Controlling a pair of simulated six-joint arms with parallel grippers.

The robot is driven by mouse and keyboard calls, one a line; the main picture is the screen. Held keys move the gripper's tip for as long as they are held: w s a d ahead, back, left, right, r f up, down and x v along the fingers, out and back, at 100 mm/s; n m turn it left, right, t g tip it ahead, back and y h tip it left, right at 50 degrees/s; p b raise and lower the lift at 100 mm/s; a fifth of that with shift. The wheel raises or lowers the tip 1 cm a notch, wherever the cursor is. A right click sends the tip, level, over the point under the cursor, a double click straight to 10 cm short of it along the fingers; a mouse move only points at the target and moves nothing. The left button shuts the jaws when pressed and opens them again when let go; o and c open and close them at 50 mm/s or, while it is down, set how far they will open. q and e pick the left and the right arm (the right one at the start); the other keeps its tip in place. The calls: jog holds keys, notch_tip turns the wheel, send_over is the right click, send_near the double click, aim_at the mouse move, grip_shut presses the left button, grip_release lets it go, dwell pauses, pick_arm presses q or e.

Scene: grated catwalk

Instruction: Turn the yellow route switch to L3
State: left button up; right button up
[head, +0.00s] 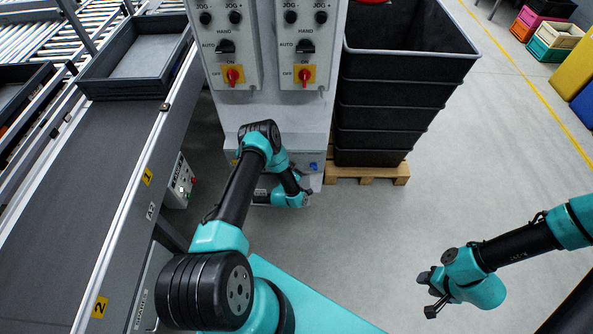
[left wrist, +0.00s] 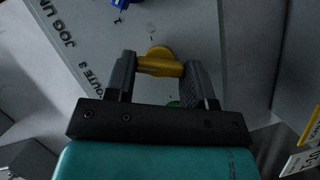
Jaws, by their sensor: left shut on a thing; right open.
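The yellow route switch (left wrist: 159,62) shows in the left wrist view on a light grey panel face (left wrist: 190,30), with its bar between my fingers. My left gripper (left wrist: 158,72) is shut on that bar, one finger on each side. Part of the lettering "ROUTE 3" is readable to the left of it. The L3 mark is not readable. In the head view my left arm reaches down to the panel's low front and hides the switch. My right gripper (head: 430,292) is open and empty, over the floor at the right.
A blue knob (left wrist: 122,3) is at the top of the left wrist view, and a green part (left wrist: 174,103) sits behind my gripper. Red switches (head: 232,75) are higher up. A conveyor (head: 80,190) runs at left; stacked black crates (head: 385,130) stand right.

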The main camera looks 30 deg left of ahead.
pick_arm(q)
jog(key=m+g+y, duration=0.1)
jog(key=m, duration=0.2)
jog(key=m+g+y, duration=0.1)
jog(key=m, duration=0.2)
jog(key=m+g+y, duration=0.2)
jog(key=shift+w+d+r+m, duration=0.15)
jog(key=shift+d+r+m, duration=0.1)
jog(key=shift+m, duration=0.15)
dwell(0.5)
jog(key=o, duration=0.9)
jog(key=v, duration=1.7)
jog(key=shift+d+r, duration=0.1)
